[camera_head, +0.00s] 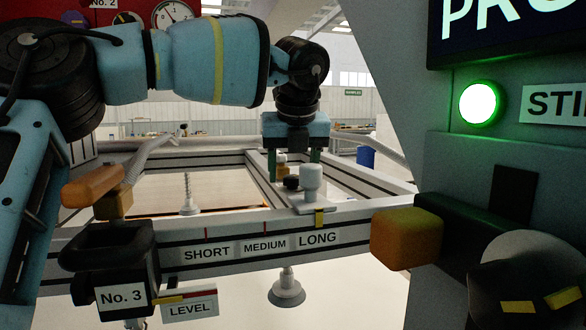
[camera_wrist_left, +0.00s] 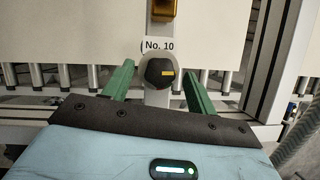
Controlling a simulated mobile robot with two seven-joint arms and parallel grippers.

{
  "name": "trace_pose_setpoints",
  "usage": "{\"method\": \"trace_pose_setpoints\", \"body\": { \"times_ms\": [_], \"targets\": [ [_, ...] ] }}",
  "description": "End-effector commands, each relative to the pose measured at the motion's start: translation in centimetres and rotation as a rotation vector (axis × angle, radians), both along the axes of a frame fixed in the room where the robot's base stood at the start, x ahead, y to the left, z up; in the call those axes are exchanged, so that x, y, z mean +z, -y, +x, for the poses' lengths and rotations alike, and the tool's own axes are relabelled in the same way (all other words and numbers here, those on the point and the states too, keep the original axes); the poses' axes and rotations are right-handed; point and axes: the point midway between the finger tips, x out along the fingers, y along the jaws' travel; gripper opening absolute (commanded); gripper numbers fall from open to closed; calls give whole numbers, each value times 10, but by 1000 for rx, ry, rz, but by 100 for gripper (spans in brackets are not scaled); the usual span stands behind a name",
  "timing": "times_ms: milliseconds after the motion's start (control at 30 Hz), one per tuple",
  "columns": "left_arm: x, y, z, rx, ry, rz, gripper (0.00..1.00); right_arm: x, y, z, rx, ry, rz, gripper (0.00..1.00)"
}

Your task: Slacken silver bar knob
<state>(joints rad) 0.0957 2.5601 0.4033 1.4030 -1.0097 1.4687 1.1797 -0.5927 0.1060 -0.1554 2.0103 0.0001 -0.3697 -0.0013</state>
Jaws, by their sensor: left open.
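My left gripper (camera_head: 293,168) reaches down over the rail frame in the head view, its two green fingers apart. Below and between them is a small black knob (camera_head: 291,183), partly crowded by the silver cylinder beside it. That knob sits on a silver bar (camera_wrist_left: 157,98) below a "No. 10" label (camera_wrist_left: 159,44). Gaps show on both sides of the knob. My right gripper is not in view.
A silver cylinder (camera_head: 311,175) stands close beside the fingers, near the "LONG" mark (camera_head: 317,238). A clamp labelled "No. 3" (camera_head: 122,297) with an orange handle (camera_head: 92,187) is at left. A panel with a lit green button (camera_head: 479,102) and an orange block (camera_head: 406,236) stands at right.

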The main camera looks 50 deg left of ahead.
Motion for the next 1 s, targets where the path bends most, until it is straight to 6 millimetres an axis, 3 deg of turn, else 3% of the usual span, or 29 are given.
{"method": "trace_pose_setpoints", "body": {
  "times_ms": [233,700,1000],
  "targets": [
    [9,3,-2,0,1,-1,57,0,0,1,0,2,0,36],
    [68,22,-17,0,1,0,57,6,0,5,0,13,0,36],
    [72,24,-18,0,-1,1,57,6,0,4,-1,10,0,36]
  ]
}}
